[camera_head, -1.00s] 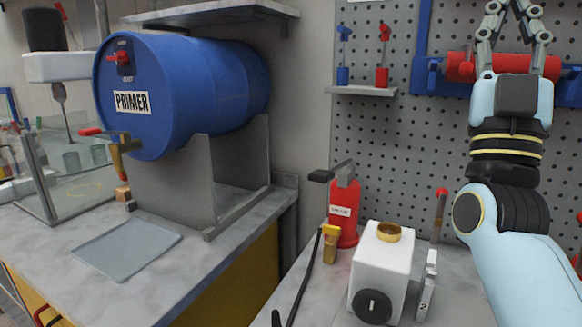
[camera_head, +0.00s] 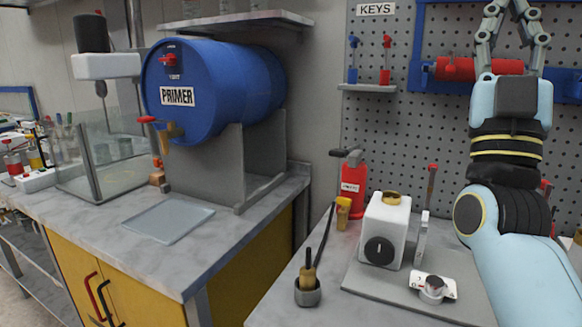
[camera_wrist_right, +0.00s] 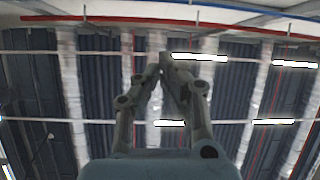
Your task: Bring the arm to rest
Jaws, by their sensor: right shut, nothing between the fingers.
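My right arm rises along the right side of the head view, with its gripper (camera_head: 517,12) pointing up at the top edge. The fingertips are cut off or close to the frame's top there. In the right wrist view the gripper (camera_wrist_right: 161,72) points at the ceiling, its fingers shut together with nothing between them. The gripper is in front of the pegboard and the red cylinder (camera_head: 462,69) on the blue rack in the head view. My left gripper is not in view.
A blue primer drum (camera_head: 215,90) lies on a grey stand over the left counter, with a grey tray (camera_head: 168,220) in front.

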